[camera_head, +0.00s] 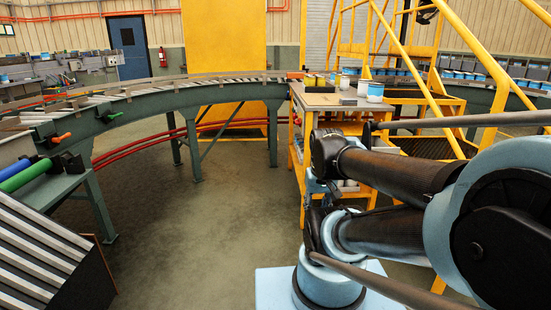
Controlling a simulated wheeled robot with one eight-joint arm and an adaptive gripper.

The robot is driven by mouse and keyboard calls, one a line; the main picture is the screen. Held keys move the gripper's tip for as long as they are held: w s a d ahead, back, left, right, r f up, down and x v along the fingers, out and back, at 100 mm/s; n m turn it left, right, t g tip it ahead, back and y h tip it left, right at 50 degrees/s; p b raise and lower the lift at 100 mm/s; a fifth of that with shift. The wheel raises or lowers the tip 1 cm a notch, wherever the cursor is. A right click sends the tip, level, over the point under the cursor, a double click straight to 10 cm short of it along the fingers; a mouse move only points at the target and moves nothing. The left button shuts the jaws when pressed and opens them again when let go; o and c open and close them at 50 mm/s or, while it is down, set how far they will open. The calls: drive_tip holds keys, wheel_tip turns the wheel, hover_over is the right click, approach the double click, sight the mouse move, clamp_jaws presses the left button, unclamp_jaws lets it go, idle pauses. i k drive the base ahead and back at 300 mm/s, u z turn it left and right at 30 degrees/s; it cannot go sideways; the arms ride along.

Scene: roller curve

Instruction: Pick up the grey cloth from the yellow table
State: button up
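The yellow table (295,122) is a cart-like stand with a grey top, right of centre. A small flat dark-grey piece (348,101) lies on the top near its front right; it may be the grey cloth, but it is too small to be sure. My arm folds back from the right, and its dark end section hangs in front of the table's lower part. What seems to be my gripper (312,222) points down there, below and nearer than the tabletop. Its fingers are not distinct, so I cannot tell whether it is open.
A white can with a blue band (375,92) stands right of the grey piece. Small yellow containers (315,80) and a white cup (344,83) stand behind it. A curved roller conveyor (150,98) runs along the left and back. Yellow stair rails (430,90) rise at right. Floor at centre is clear.

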sight(343, 101)
drive_tip(key=u, duration=0.05)
drive_tip(key=i, duration=0.15)
drive_tip(key=z, duration=0.5)
drive_tip(key=k, duration=0.4)
drive_tip(key=z, duration=0.7)
drive_tip(key=i, duration=2.3)
drive_tip(key=u, duration=0.55)
